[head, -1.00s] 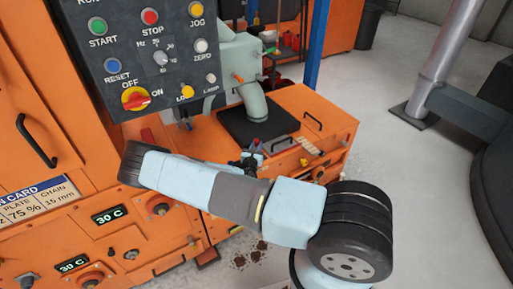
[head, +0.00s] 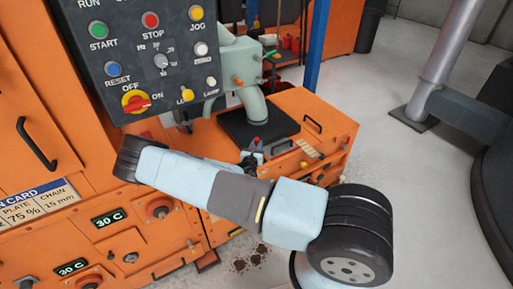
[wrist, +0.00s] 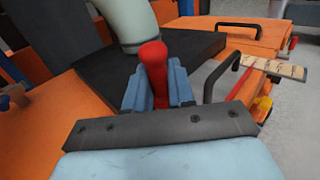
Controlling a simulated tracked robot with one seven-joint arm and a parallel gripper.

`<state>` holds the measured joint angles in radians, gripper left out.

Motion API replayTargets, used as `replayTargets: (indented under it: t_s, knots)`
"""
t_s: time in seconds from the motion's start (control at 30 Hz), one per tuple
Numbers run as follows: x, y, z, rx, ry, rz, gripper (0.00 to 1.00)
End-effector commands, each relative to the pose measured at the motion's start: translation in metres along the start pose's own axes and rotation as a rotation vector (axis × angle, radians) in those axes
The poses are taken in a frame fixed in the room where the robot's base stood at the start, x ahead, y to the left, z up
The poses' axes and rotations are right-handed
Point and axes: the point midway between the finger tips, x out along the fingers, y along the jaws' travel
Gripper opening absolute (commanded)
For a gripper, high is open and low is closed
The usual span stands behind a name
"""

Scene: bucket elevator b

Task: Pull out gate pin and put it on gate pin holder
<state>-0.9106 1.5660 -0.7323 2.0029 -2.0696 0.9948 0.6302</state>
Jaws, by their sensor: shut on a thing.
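My gripper (head: 254,153) is in front of the black plate on the orange housing. In the wrist view its blue-grey fingers (wrist: 155,82) are shut on a red, round-topped handle (wrist: 154,60), which looks like the gate pin. The red top (head: 257,141) also shows small in the head view. The lower part of the pin is hidden by the fingers, so I cannot tell whether it is in its hole. I cannot make out the gate pin holder for certain; a pale marked strip (wrist: 272,68) lies to the right of the gripper.
A grey-green chute (head: 253,103) comes down onto the black plate (head: 235,126) just behind my gripper. A black bar handle (wrist: 222,76) stands close on the right. The control panel (head: 150,55) hangs at upper left. Open floor (head: 385,150) lies to the right.

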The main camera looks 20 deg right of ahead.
Motion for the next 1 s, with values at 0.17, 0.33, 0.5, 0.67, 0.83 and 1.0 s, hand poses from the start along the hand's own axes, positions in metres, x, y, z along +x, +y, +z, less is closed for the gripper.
replayTargets:
  t_s: [0.17,0.33,0.5,0.67,0.83,1.0]
  knots:
    - [0.0,0.0,0.006,0.002,-0.001,0.0,0.0]
    - [0.0,0.0,0.012,0.001,-0.001,-0.001,0.0]
    - [0.0,0.0,0.017,0.001,-0.001,-0.001,0.0]
    - [0.0,0.0,0.022,0.001,-0.001,0.0,0.0]
    - [0.0,0.0,0.028,0.001,-0.001,0.0,0.0]
    - [0.0,0.0,0.032,0.001,-0.001,0.0,0.0]
